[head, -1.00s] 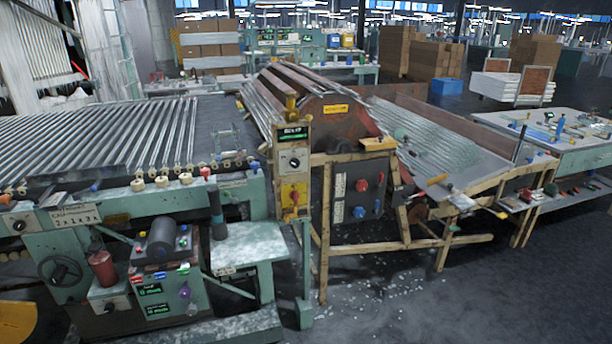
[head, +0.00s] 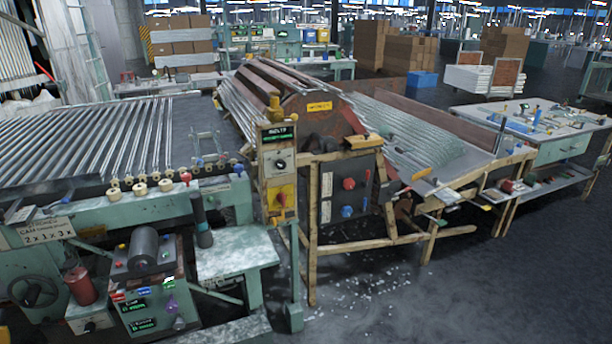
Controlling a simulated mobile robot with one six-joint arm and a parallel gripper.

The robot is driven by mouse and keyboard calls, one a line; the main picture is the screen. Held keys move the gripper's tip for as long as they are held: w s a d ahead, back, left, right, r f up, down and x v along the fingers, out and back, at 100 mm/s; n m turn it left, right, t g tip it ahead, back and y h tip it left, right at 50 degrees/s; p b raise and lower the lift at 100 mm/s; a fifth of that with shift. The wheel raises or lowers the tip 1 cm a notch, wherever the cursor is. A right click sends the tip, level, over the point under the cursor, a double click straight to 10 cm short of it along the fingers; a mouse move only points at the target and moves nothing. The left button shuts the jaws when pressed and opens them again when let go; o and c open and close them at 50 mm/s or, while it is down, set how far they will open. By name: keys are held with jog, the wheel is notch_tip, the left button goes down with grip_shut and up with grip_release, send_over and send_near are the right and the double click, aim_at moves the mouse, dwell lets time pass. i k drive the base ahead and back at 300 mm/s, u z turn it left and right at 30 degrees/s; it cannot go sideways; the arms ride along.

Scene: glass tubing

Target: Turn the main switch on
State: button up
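A narrow upright control post (head: 264,190) stands between the roller bed and the drum machine. It carries a small green-lit display (head: 278,133), a black knob on a pale plate (head: 279,164), and a red switch on a yellow plate (head: 282,199). Right of it, a dark box (head: 347,184) on the wooden frame carries a red knob (head: 348,184) and a blue knob (head: 347,211). No readable label tells which one is the main switch, and its position is too small to tell. My gripper is not in view.
The green machine (head: 100,235) with its roller bed fills the left, with a button box (head: 150,290) at its front. A drum machine on a wooden frame (head: 312,245) stands in the middle. A worktable (head: 560,145) is at right. The dark floor (head: 450,300) at front right is clear.

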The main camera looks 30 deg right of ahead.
aim_at(281, 198)
jog(key=z, duration=0.65)
jog(key=k, duration=0.95)
jog(key=u, duration=0.05)
jog(key=i, duration=0.85)
